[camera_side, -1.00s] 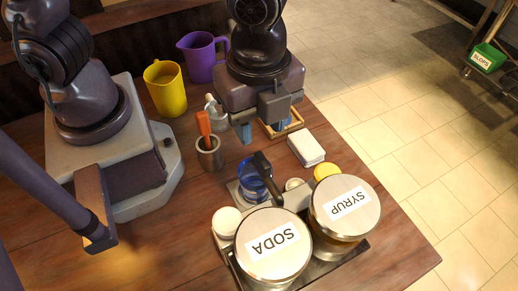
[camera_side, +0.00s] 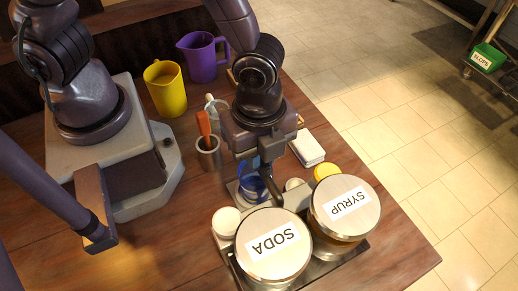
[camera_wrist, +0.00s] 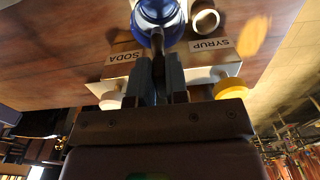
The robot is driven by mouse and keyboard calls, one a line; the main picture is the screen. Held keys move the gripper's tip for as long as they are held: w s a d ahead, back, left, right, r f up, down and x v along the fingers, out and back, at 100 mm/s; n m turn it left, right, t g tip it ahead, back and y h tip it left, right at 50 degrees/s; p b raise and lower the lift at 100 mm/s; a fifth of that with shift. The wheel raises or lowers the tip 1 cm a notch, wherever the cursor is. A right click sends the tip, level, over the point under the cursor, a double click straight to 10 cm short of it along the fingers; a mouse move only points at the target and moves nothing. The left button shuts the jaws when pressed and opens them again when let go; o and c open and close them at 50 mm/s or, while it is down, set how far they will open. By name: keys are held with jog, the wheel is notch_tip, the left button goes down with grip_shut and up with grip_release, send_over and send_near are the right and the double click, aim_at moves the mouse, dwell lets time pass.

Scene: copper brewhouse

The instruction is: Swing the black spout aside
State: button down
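The black spout (camera_side: 273,192) slants above the blue cup (camera_side: 251,189), between the cup and the SODA canister (camera_side: 272,248). My gripper (camera_side: 262,163) is at the spout's upper end and hides that part in the side view. In the wrist view my gripper's two fingers (camera_wrist: 157,72) lie close along both sides of the black spout (camera_wrist: 158,48), with no clear gap, so it looks shut on it. The blue cup (camera_wrist: 158,12) shows just beyond the spout. The SYRUP canister (camera_side: 345,207) stands right of the SODA canister.
A white knob (camera_side: 227,221) and a yellow knob (camera_side: 326,171) flank the canisters. A steel cup (camera_side: 208,152) with an orange-handled tool, a white block (camera_side: 307,149), a yellow jug (camera_side: 166,88) and a purple jug (camera_side: 202,56) stand around. The wood at front left is clear.

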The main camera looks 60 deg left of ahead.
jog(key=shift+w, duration=0.15)
jog(key=w+d+m, duration=0.3)
jog(key=w+m, duration=0.2)
jog(key=m, duration=0.6)
jog(key=shift+w, duration=0.3)
jog(key=shift+d, duration=0.1)
dwell(0.6)
jog(key=c, duration=1.1)
grip_release()
